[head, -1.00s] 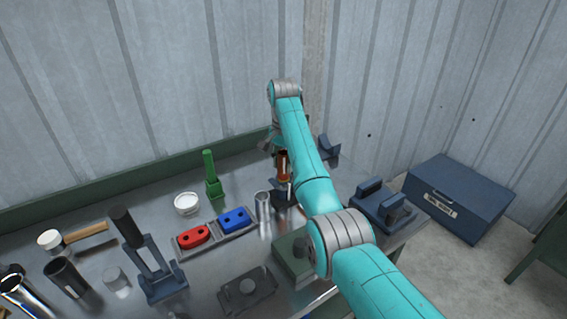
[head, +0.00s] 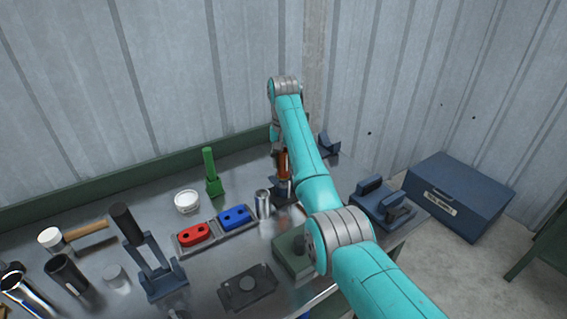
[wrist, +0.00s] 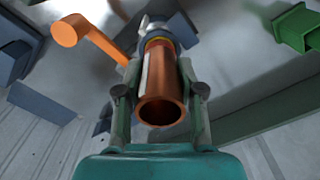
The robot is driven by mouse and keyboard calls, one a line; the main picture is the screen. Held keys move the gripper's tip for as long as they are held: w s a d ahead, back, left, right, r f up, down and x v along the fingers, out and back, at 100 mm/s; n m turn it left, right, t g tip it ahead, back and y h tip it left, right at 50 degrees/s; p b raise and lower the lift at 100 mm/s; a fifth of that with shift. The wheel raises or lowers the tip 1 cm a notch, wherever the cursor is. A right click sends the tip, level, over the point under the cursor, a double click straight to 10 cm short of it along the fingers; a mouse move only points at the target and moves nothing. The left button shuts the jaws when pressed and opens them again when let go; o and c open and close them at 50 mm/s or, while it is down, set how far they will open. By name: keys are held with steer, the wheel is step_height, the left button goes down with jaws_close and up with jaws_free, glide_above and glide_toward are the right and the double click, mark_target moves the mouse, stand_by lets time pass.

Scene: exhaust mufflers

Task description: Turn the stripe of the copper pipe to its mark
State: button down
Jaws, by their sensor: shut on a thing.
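The copper pipe (wrist: 163,97) is a hollow orange-brown tube with its open end towards the wrist camera. A pale stripe (wrist: 146,75) runs along its left side in the wrist view. My gripper (wrist: 160,90) is shut on the pipe, one finger on each side. The pipe's far end meets a coloured ring (wrist: 158,43) and a grey holder beyond it. In the head view the copper pipe (head: 284,165) shows upright, partly behind my arm. The mark cannot be clearly made out.
An orange lever (wrist: 90,38) juts out beside the pipe. A green clamp-like post (head: 211,172), a white bowl (head: 187,202), red (head: 194,234) and blue (head: 235,217) blocks and a metal cylinder (head: 262,204) stand left of my arm. A blue case (head: 458,198) is at right.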

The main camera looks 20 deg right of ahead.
steer(key=c, duration=0.6)
jaws_free()
steer(key=shift+c, duration=0.2)
